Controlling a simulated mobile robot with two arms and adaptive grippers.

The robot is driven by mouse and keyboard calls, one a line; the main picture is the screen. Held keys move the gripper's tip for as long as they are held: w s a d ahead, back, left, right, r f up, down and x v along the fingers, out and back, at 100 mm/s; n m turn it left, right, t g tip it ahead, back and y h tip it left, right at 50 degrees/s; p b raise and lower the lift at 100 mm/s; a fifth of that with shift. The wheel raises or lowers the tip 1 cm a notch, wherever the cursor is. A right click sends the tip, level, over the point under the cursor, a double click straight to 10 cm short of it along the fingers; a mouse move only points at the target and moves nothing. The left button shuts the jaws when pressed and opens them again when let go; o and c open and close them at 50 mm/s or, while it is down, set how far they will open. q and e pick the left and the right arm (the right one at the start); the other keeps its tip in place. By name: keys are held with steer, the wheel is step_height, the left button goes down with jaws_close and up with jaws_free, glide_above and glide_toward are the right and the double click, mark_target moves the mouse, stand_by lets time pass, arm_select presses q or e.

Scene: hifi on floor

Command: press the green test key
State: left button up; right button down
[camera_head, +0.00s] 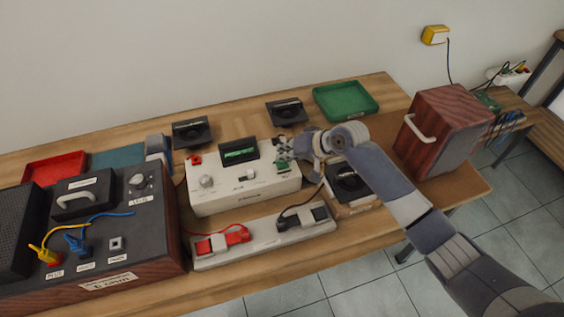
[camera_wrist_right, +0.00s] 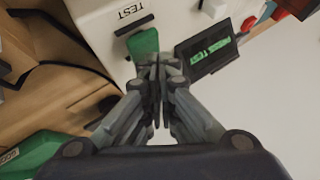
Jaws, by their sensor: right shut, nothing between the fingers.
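The green test key (camera_wrist_right: 144,43) sits on the white tester (camera_wrist_right: 90,12) beside the printed word TEST. In the wrist view the fingertips of my right gripper (camera_wrist_right: 157,66) are together just at the near edge of the key. I cannot tell whether they touch it. The tester's display (camera_wrist_right: 207,53) shows green text that reads like PRESS TEST. In the head view the white tester (camera_head: 225,195) stands mid-table, and my right gripper (camera_head: 292,155) is over its right end, shut and empty, partly hiding the key. My left gripper is not in view.
A grey tray (camera_head: 262,240) with red and black probes lies in front of the tester. A dark hifi unit (camera_head: 125,262) stands left and a wooden speaker box (camera_head: 445,130) right. A green tray (camera_head: 345,100) and black speaker drivers (camera_head: 191,132) are behind.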

steer(key=shift+f, duration=0.65)
stand_by(0.3)
steer(key=shift+r, duration=0.1)
steer(key=shift+r+p, duration=0.85)
steer(key=shift+r, duration=0.1)
step_height(320, 180, up, 5)
steer(key=p, duration=0.5)
steer(key=shift+r, duration=0.1)
steer(key=shift+s, duration=0.1)
